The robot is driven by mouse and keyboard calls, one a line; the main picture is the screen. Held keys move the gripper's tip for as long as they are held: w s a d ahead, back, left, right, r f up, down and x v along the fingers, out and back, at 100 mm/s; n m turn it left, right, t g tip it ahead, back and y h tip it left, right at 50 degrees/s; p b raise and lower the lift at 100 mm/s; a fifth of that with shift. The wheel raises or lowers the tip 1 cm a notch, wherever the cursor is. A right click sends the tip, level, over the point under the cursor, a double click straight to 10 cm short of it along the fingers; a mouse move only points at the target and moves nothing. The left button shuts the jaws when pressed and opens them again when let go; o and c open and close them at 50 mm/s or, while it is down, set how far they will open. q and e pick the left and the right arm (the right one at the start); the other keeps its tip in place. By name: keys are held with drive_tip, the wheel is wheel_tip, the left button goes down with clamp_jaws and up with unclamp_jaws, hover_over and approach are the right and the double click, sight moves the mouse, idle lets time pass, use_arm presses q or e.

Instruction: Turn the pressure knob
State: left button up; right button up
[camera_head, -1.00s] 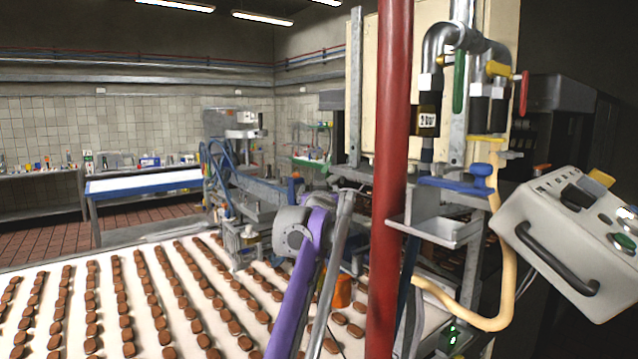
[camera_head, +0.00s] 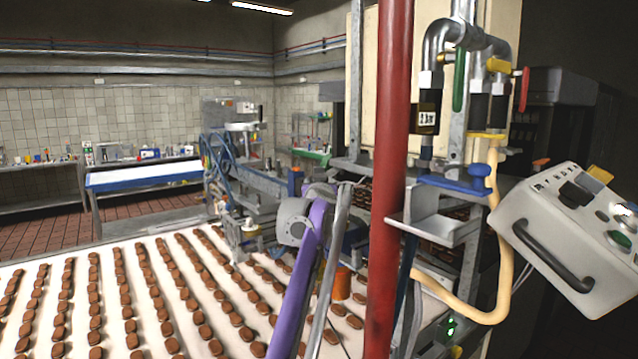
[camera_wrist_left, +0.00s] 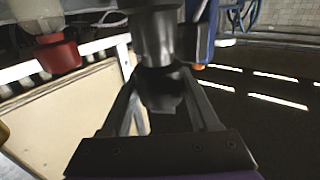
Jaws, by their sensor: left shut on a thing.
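In the left wrist view a dark knob (camera_wrist_left: 163,92) sits below a grey metal cylinder (camera_wrist_left: 153,38). My left gripper (camera_wrist_left: 162,76) has its two fingers on either side of this knob and is shut on it. How far the knob is turned cannot be told. In the head view my purple left arm reaches up from the bottom to the machine, and its gripper is hidden there. My right gripper is in neither view.
A red post (camera_head: 388,190) stands just right of my left arm. A grey control box (camera_head: 570,240) with a black handle is at the right. Rows of brown biscuits lie on the white belt (camera_head: 20,265). A red cap (camera_wrist_left: 58,56) is left of the knob in the wrist view.

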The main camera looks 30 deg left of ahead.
use_arm(q)
drive_tip(key=shift+c, duration=1.2)
drive_tip(key=shift+d+r+n+g+y+p, duration=0.1)
drive_tip(key=shift+r+n+g+y+p, duration=0.05)
drive_tip(key=shift+n+g+y, duration=0.35)
drive_tip(key=shift+r+n+g+y+p, duration=0.1)
drive_tip(key=shift+n+g+y+p, duration=0.15)
drive_tip(key=shift+y, duration=0.35)
drive_tip(key=shift+n+g+y, duration=0.25)
drive_tip(key=shift+n+y, duration=0.05)
drive_tip(key=shift+n, duration=0.05)
drive_tip(key=shift+f+n+g+y, duration=0.1)
drive_tip(key=shift+n+g+y, duration=0.2)
drive_tip(key=shift+y, duration=0.1)
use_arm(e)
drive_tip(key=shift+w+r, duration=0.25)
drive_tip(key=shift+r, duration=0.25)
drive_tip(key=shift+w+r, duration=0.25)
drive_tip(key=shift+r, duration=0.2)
use_arm(q)
drive_tip(key=shift+f, duration=0.1)
drive_tip(key=o, duration=1.4)
drive_tip(key=shift+c, duration=0.2)
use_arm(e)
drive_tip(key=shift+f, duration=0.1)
